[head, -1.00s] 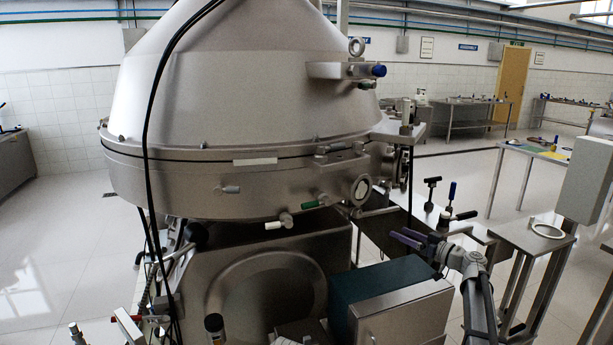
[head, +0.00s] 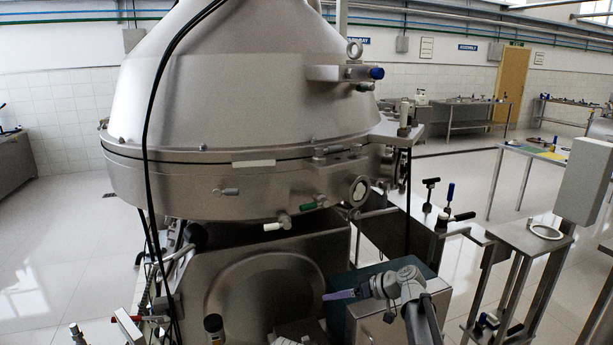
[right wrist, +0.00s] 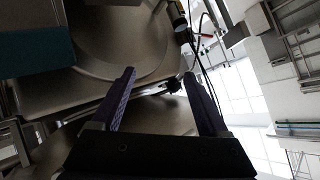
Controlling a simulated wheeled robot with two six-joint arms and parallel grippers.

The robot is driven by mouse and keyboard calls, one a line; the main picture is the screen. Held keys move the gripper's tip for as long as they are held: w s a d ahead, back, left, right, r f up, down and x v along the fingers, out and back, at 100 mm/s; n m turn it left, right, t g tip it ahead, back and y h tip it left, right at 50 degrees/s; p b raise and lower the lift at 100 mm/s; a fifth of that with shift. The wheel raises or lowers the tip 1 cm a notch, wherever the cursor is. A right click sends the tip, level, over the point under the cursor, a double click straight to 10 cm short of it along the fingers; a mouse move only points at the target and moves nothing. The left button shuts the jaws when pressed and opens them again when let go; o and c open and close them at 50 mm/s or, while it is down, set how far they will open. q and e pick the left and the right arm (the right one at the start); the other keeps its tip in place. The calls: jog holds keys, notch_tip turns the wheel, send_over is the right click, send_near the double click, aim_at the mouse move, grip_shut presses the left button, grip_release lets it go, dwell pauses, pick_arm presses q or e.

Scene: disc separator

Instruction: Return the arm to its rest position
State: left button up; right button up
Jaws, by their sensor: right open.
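My right gripper (head: 338,296) is low in the middle right of the head view, in front of the teal-sided metal box, with its purple fingers pointing left. The right wrist view shows its two purple fingers (right wrist: 160,90) spread apart with nothing between them. The gripper looks empty and apart from the machine. The large steel disc separator (head: 240,110) fills the left and middle of the head view, and its lower housing (head: 265,285) is left of the fingers. My left gripper is not in view.
A teal and steel box (head: 345,310) stands behind my right arm. A small steel stand (head: 520,238) with a white ring (head: 546,231) is at the right. A bench with upright valve handles (head: 450,193) stands behind. Black cables (head: 146,130) hang at the left. Open floor lies at the back right.

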jog(key=s+a+f+g+h, duration=0.2)
jog(key=s+a+f, duration=0.1)
jog(key=s, duration=0.3)
jog(key=s+a+f+g+h, duration=0.1)
jog(key=s+a+f, duration=0.15)
jog(key=s, duration=0.35)
jog(key=s+d+f+m+g+h, duration=0.1)
jog(key=s+h, duration=0.3)
jog(key=s, duration=0.5)
jog(key=s+d+f+m+g+h+p, duration=0.1)
jog(key=s+h, duration=0.3)
jog(key=s, duration=0.5)
jog(key=shift+d+f+m+g+h, duration=0.15)
jog(key=shift+f+m+g+h, duration=0.2)
jog(key=shift+f+m, duration=0.2)
